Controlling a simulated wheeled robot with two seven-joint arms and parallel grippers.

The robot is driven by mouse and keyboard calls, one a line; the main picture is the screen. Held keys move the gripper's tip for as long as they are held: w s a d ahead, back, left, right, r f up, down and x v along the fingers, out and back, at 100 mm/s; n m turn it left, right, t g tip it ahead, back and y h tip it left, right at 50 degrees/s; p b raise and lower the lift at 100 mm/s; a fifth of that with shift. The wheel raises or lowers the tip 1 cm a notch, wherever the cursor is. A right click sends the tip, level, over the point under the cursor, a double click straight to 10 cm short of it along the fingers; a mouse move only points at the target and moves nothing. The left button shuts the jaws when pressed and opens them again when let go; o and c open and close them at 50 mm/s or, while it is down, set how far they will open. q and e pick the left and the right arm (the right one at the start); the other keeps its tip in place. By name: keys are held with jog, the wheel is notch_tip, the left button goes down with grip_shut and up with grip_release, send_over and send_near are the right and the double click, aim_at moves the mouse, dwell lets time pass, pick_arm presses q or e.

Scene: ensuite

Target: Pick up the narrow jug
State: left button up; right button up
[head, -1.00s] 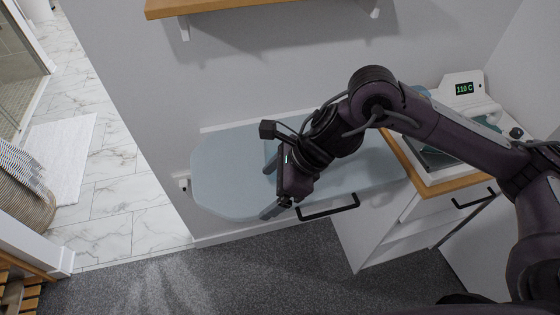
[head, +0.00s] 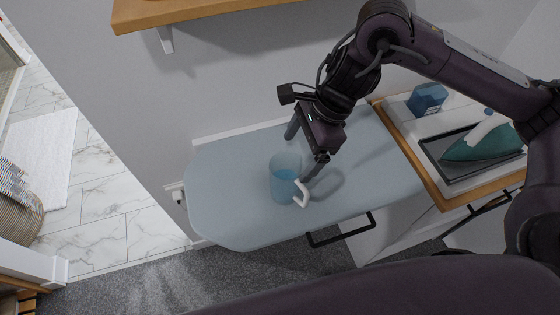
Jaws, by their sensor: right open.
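The narrow jug (head: 284,178) is a clear bluish vessel with a white handle (head: 302,193) on its right side. It stands upright on the light blue ironing board (head: 225,190). My right gripper (head: 300,152) is open, its two fingers pointing down and left, just behind and to the right of the jug. One finger is near the jug's back, the other near the handle. I cannot tell whether either finger touches it. The jug looks free on the board. My left gripper is not in view.
A green and white iron (head: 478,143) rests on a dark tray on the wood-edged cabinet at right, with a blue box (head: 427,99) behind it. A wooden shelf (head: 200,8) hangs on the wall above. The board's left part is clear.

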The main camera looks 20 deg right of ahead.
jog(key=x, duration=0.3)
jog(key=shift+s+a+f, duration=0.1)
jog(key=shift+a+f, duration=0.15)
jog(key=shift+a, duration=0.1)
jog(key=p+x, duration=0.1)
jog(key=x, duration=0.1)
jog(key=p+x, duration=0.1)
jog(key=x, duration=0.1)
jog(key=shift+w, duration=0.25)
jog(key=c, duration=0.6)
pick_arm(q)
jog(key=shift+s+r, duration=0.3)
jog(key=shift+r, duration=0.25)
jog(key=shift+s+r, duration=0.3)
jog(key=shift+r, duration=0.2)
pick_arm(e)
jog(key=c, duration=0.7)
jog(key=shift+o, duration=0.2)
jog(key=shift+r, duration=0.25)
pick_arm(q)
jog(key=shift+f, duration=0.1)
pick_arm(e)
notch_tip(320, 180, up, 19)
send_over(283, 166)
jog(key=s, duration=0.3)
jog(key=shift+a+r, duration=0.25)
jog(key=shift+a, duration=0.2)
